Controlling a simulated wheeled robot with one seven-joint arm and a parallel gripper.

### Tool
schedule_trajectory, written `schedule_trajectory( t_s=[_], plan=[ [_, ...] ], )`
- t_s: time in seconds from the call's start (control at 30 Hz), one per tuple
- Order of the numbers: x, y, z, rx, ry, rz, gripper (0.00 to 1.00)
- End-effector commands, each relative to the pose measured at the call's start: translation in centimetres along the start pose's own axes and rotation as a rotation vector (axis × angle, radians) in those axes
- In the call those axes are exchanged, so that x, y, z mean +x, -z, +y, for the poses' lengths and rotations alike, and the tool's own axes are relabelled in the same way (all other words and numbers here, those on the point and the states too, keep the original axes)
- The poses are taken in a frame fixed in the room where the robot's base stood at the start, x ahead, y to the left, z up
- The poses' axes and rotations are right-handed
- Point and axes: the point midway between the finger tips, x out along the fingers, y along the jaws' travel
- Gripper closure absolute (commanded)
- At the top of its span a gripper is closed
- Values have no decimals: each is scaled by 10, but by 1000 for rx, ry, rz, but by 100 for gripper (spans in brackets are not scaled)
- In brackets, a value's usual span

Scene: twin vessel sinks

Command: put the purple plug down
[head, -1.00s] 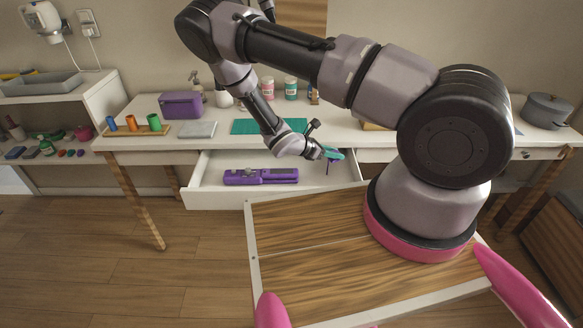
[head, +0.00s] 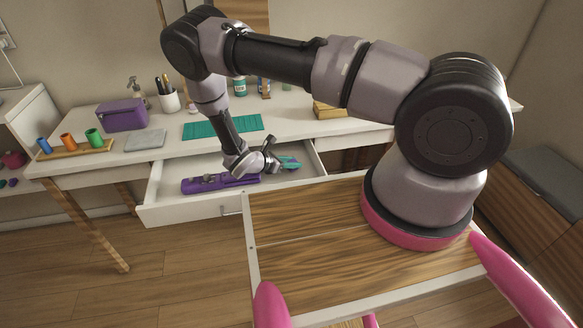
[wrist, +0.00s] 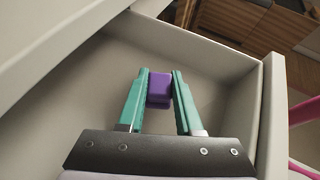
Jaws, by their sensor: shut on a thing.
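The purple plug (wrist: 159,88) is a small block between the teal fingers of my gripper (wrist: 160,75) in the wrist view. Both fingers are shut on it. My gripper is over the right part of the open white drawer (head: 180,214), and the drawer's bare floor shows below the plug. In the head view my gripper (head: 290,162) shows its teal fingers, but I cannot make out the plug there. I cannot tell how high the plug is above the drawer floor.
A long purple tool (head: 220,184) lies in the drawer, left of my gripper. The drawer walls enclose the space. On the desk are a teal mat (head: 222,127), a grey slab (head: 146,140), a purple box (head: 122,115) and a peg board (head: 84,148).

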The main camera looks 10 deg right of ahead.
Motion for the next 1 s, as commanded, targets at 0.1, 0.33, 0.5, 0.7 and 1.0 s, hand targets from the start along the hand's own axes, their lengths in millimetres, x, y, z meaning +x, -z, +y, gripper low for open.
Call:
schedule_trajectory(
  t_s=[0.1,0.33,0.5,0.7,1.0],
  plan=[
    [10,17,-1,-2,1,0,100],
    [11,21,0,0,0,0,100],
    [13,23,-1,-1,0,0,100],
    [12,23,0,-1,1,0,35],
    [6,20,0,0,-1,0,35]
  ],
)
